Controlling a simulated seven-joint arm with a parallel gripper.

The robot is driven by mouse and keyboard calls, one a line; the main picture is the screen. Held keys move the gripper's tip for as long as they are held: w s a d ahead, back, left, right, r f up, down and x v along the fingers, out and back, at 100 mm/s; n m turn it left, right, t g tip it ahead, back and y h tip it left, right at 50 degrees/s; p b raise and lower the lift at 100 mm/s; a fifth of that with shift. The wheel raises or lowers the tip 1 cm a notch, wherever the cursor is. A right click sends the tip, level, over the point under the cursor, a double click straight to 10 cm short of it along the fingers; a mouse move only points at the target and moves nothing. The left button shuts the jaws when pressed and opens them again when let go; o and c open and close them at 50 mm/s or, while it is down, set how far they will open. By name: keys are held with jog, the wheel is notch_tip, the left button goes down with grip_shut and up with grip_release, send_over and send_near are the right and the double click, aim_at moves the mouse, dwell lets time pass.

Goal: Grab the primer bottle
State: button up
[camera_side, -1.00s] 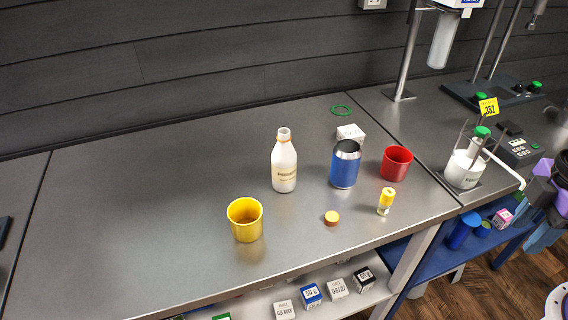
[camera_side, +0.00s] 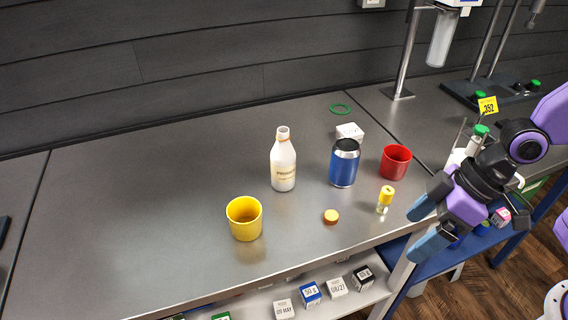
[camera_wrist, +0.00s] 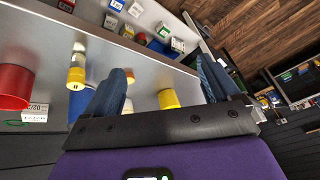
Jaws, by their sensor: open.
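The primer bottle (camera_side: 283,165) is white with a tan label and an orange ring at its neck. It stands upright and uncapped on the steel bench in the side view. My gripper (camera_side: 414,232) is at the right, beside the bench's front right edge, well apart from the bottle. Its two blue fingers are spread, with nothing between them. In the wrist view my gripper (camera_wrist: 163,76) also shows open and empty. I cannot clearly make out the bottle in that view; the fingers and palm hide part of the bench.
A blue can (camera_side: 344,167), red cup (camera_side: 396,163), yellow-capped vial (camera_side: 385,199) and orange cap (camera_side: 331,217) stand between my gripper and the bottle. A yellow cup (camera_side: 245,219) is front left of the bottle. A white box (camera_side: 350,131) sits behind. The bench's left is clear.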

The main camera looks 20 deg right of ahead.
jog(key=w+a+f+m+t+y, duration=0.1)
jog(key=w+a+f+m+t, duration=0.2)
jog(key=w+a, duration=0.55)
jog(key=m+t+h, duration=0.2)
jog(key=m+t, duration=0.2)
jog(key=t, duration=0.4)
send_near(291, 164)
jog(key=x, duration=0.8)
jog(key=shift+w+a+f, duration=0.1)
jog(key=shift+w+f, duration=0.05)
jog(key=shift+w, duration=0.2)
jog(key=shift+x, duration=3)
jog(key=c, duration=1.2)
